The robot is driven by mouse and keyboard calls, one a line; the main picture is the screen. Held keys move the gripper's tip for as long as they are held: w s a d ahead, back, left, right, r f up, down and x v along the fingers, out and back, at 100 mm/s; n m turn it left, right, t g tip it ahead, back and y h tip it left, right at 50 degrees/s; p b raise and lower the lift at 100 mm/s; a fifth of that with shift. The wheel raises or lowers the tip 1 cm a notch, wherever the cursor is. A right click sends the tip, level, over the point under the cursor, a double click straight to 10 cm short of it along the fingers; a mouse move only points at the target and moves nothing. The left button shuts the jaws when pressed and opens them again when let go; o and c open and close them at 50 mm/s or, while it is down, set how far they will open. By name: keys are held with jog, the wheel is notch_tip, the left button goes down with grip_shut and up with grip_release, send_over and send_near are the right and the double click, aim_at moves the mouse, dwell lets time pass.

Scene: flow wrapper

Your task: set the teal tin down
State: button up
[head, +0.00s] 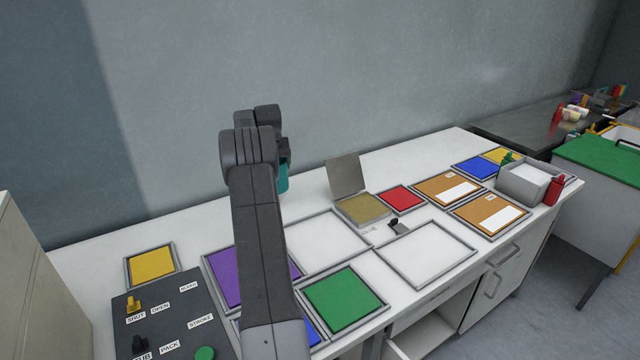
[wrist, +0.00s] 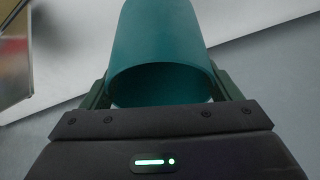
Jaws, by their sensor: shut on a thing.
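The teal tin (wrist: 160,40) fills the top middle of the wrist view, its open or hollow end towards the camera. My gripper (wrist: 162,90) is shut on it, with one finger at each side. In the head view a strip of the teal tin (head: 283,179) shows just right of my arm, and the rest is hidden behind it. The tin appears to be held above the white bench (head: 200,238), towards the back wall; its exact height is hard to tell.
White framed areas (head: 428,254) and (head: 326,243) look empty. A green square (head: 343,300), a purple one (head: 226,280) and a yellow one (head: 151,264) lie near my arm. A dark control panel (head: 175,320) stands front left. An upright-lidded box (head: 362,208), grey bin (head: 522,184) and red bottle (head: 553,191) are rightward.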

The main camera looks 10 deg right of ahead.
notch_tip(320, 180, down, 8)
jog(key=shift+f+p, duration=0.2)
jog(key=shift+p, duration=0.35)
jog(key=shift+f, duration=0.2)
jog(key=o, duration=1.2)
jog(key=shift+c, duration=0.2)
jog(key=shift+r, duration=0.1)
jog(key=shift+r, duration=0.2)
jog(key=b+v, duration=0.1)
jog(key=v, duration=1)
jog(key=shift+s+r+b, duration=0.25)
jog(key=shift+r+b, duration=0.1)
